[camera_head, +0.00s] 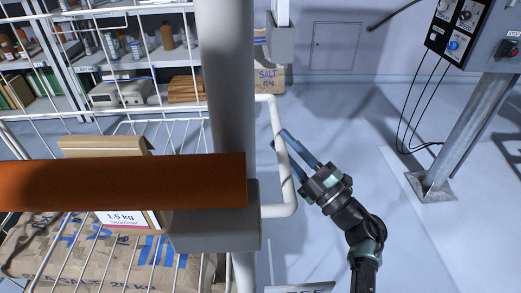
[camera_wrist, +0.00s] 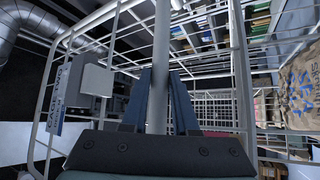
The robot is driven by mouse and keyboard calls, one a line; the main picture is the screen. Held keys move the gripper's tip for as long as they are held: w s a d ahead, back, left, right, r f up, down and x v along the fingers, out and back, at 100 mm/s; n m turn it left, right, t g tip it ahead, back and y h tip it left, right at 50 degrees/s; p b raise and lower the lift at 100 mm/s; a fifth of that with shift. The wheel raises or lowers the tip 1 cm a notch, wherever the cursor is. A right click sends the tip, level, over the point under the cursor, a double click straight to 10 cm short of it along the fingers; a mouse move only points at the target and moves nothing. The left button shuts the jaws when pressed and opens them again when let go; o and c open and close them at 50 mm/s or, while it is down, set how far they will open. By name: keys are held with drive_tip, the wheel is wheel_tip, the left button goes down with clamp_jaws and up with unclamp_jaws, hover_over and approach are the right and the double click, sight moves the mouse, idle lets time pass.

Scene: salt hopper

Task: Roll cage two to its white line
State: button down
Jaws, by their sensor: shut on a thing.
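A white wire roll cage (camera_head: 190,135) fills the left of the head view, with a white tubular handle (camera_head: 292,190) on its right side. My gripper (camera_head: 281,155) reaches it from the lower right, its two blue fingers shut on the handle's upright bar. In the wrist view the fingers (camera_wrist: 160,95) stand either side of that white bar (camera_wrist: 162,50), with the cage mesh (camera_wrist: 210,85) behind. Brown paper sacks (camera_head: 40,245) lie low at the left, seen through the wires.
A thick grey post (camera_head: 230,80) and an orange-brown bar (camera_head: 120,183) block much of the head view. Shelves (camera_head: 110,60) and a salt carton (camera_head: 268,78) stand behind. A control box (camera_head: 475,35) on a footed leg (camera_head: 465,130) stands right. Floor between is clear.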

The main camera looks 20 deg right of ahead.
drive_tip(key=s+d+r+b, duration=0.1)
drive_tip(key=d, duration=0.5)
drive_tip(key=shift+s+d+r+t, duration=0.15)
drive_tip(key=shift+s+d+t, duration=0.15)
drive_tip(key=shift+s, duration=0.1)
drive_tip(key=shift+w+a, duration=0.1)
drive_tip(key=shift+a, duration=0.3)
drive_tip(key=c, duration=0.8)
unclamp_jaws()
drive_tip(key=shift+a, duration=0.15)
drive_tip(key=shift+c, duration=0.2)
drive_tip(key=shift+o, duration=0.8)
drive_tip(key=shift+b, duration=0.3)
drive_tip(key=v, duration=1.3)
